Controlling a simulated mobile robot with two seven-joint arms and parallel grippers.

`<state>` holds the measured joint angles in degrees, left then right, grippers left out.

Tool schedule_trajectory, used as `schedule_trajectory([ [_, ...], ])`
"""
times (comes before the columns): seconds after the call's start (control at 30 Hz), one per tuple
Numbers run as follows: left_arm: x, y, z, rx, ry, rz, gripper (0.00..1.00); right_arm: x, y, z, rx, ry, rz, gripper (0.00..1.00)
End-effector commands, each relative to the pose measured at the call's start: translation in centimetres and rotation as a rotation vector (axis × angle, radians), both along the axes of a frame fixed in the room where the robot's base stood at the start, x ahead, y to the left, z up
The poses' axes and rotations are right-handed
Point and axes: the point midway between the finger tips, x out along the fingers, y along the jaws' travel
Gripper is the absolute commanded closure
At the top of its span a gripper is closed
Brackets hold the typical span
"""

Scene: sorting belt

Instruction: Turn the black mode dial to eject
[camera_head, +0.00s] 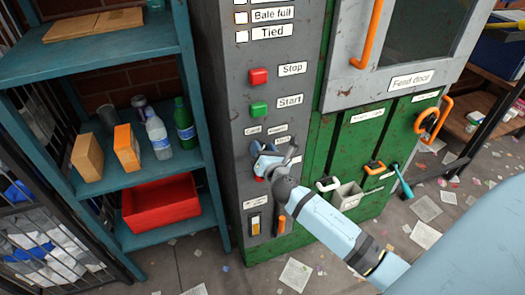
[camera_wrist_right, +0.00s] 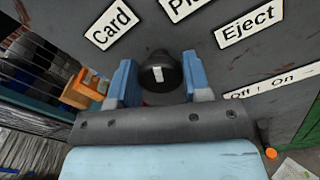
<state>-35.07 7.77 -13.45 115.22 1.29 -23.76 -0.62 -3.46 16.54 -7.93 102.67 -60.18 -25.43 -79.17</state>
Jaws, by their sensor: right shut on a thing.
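The black mode dial (camera_wrist_right: 160,71) is on the grey control panel (camera_wrist_right: 230,75), with a small white mark on its face. Labels around it read Card (camera_wrist_right: 112,25), a cut-off "Pl..." (camera_wrist_right: 186,6) and Eject (camera_wrist_right: 248,27). I cannot tell for certain which label the mark points at. My right gripper (camera_wrist_right: 160,84) has its blue fingers on both sides of the dial, shut on it. In the head view the right gripper (camera_head: 268,158) covers most of the dial. My left gripper is not in view.
Red Stop (camera_head: 259,76) and green Start (camera_head: 259,108) buttons sit above the dial. An orange-handled switch (camera_head: 281,225) lies below. A teal shelf (camera_head: 120,52) with bottles, boxes and a red bin (camera_head: 160,203) stands left. Green doors (camera_head: 375,140) are at right.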

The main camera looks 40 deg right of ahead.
Motion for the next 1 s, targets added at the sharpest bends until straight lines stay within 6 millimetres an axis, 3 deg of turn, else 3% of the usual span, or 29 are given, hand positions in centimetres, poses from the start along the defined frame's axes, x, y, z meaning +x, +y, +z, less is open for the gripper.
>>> schedule_trajectory([
  [1.0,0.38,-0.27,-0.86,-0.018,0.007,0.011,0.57,-0.09,-0.21,-0.39,0.933,-0.224,-0.001,0.79],
])
